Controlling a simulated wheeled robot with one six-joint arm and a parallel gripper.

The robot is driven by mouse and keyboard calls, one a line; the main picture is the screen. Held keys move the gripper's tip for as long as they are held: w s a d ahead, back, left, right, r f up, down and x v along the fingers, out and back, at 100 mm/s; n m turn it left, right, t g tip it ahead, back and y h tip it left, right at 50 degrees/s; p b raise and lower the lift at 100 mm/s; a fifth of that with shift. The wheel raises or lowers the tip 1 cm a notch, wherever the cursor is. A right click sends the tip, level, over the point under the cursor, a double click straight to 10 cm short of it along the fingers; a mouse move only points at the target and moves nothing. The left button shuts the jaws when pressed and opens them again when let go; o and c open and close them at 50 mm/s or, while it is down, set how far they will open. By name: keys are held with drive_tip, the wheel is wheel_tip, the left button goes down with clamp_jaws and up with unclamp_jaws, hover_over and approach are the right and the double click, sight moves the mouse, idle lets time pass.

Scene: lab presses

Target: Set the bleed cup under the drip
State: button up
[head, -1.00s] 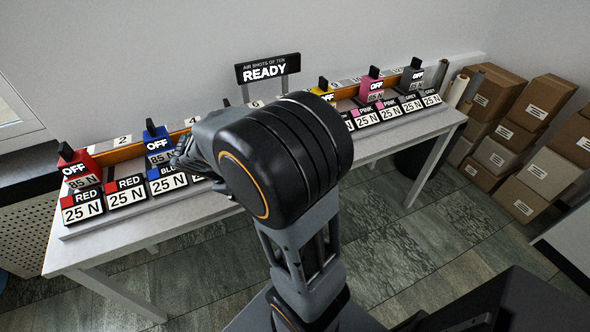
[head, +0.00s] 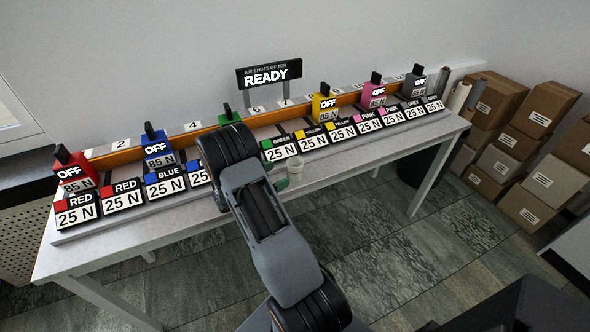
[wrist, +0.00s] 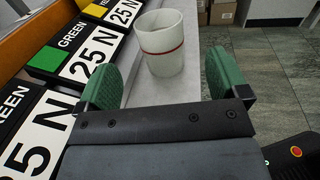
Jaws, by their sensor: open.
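A pale cup with a thin red band (wrist: 163,42) stands upright on the light table top, just beyond my fingertips in the wrist view. Its pale top also shows in the head view (head: 295,167), near the table's front edge by the green plates. My gripper (wrist: 164,76) is open with green finger pads, one to each side of the cup's line, and nothing is between them. In the head view my gripper (head: 281,183) is mostly hidden behind my arm. The green press (head: 229,118) is partly covered by my arm. I cannot make out a drip.
A row of 25 N plates (head: 312,139) runs along the table front, with red (head: 73,172), blue (head: 157,149), yellow (head: 324,106), pink (head: 374,96) and grey (head: 417,88) presses behind. A READY sign (head: 269,75) stands at the back. Boxes (head: 520,140) are stacked on the right.

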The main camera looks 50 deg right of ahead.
sight(295, 163)
drive_tip(key=shift+p+x, duration=0.75)
drive_tip(key=shift+x, duration=3.4)
drive_tip(key=shift+r, duration=0.1)
drive_tip(key=c, duration=1.1)
drive_tip(key=shift+r, duration=0.5)
drive_tip(key=r, duration=0.2)
drive_tip(key=shift+s+a+r, duration=0.15)
drive_tip(key=shift+a+r, duration=0.1)
drive_tip(key=shift+r, duration=0.15)
drive_tip(key=s+a+r, duration=0.2)
drive_tip(key=a+r, duration=0.1)
drive_tip(key=s+a+r, duration=0.3)
drive_tip(key=a, duration=0.1)
drive_tip(key=s+a+r, duration=0.3)
drive_tip(key=shift+s+a+b, duration=0.25)
drive_tip(key=shift+a+b, duration=0.1)
drive_tip(key=shift+b, duration=0.05)
